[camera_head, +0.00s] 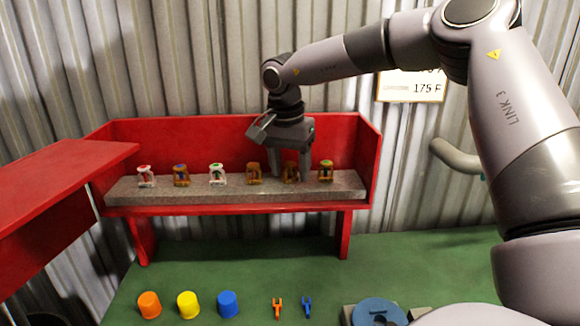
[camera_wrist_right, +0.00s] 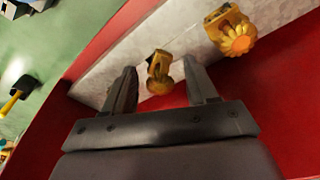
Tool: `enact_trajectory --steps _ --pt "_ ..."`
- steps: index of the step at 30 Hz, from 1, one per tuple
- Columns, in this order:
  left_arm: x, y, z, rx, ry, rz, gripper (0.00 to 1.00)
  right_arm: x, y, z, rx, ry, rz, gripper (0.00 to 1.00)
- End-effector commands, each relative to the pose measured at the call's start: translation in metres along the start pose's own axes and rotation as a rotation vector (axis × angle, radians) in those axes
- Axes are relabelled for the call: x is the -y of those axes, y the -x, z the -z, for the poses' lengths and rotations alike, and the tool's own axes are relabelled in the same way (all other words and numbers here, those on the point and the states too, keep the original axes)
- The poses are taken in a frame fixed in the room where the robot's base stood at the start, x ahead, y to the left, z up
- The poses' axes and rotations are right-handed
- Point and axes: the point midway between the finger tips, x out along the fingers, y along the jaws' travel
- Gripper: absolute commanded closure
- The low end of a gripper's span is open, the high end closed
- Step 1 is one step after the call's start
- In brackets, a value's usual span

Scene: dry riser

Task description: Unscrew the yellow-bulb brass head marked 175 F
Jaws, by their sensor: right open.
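A row of small sprinkler heads stands on a grey stone shelf (camera_head: 235,193) inside a red open box. My right gripper (camera_head: 291,176) reaches down at the right part of the row, its open fingers by the fifth head from the left (camera_head: 290,173). In the right wrist view, a brass head with a yellowish bulb (camera_wrist_right: 158,72) shows between the open fingertips, apart from both. A second brass head with a flower-like orange-yellow end (camera_wrist_right: 238,38) is at upper right. No 175 F mark is legible on the heads. My left gripper is out of view.
A brass head with a green top (camera_head: 326,171) stands close right of my gripper; another brass head (camera_head: 254,174) stands left. The red back wall (camera_head: 190,133) is close behind. A sign reading 175 F (camera_head: 411,86) hangs on the wall. Coloured caps (camera_head: 188,305) sit on the green table.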

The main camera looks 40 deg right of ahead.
Motion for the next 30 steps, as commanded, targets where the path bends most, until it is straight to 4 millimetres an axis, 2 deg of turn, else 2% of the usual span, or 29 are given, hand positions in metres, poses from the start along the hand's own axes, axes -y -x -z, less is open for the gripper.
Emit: enact_trajectory --steps 5,15,24,29,30 --pt "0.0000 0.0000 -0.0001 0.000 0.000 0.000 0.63 0.0002 0.0001 0.0004 -0.002 -0.085 -0.013 0.43" --pt "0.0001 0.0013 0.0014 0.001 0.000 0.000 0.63 0.0003 0.0002 0.0001 -0.001 -0.467 -0.071 0.43" --pt "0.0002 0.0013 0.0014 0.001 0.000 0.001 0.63 0.0000 -0.0002 0.0002 0.000 -0.511 -0.077 0.43" --pt "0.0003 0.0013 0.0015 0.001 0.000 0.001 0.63 0.0000 -0.0001 0.0001 0.000 -0.509 -0.077 0.95" --pt "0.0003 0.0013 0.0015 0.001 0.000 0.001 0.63 0.0000 -0.0002 0.0001 0.000 -0.509 -0.077 1.00"
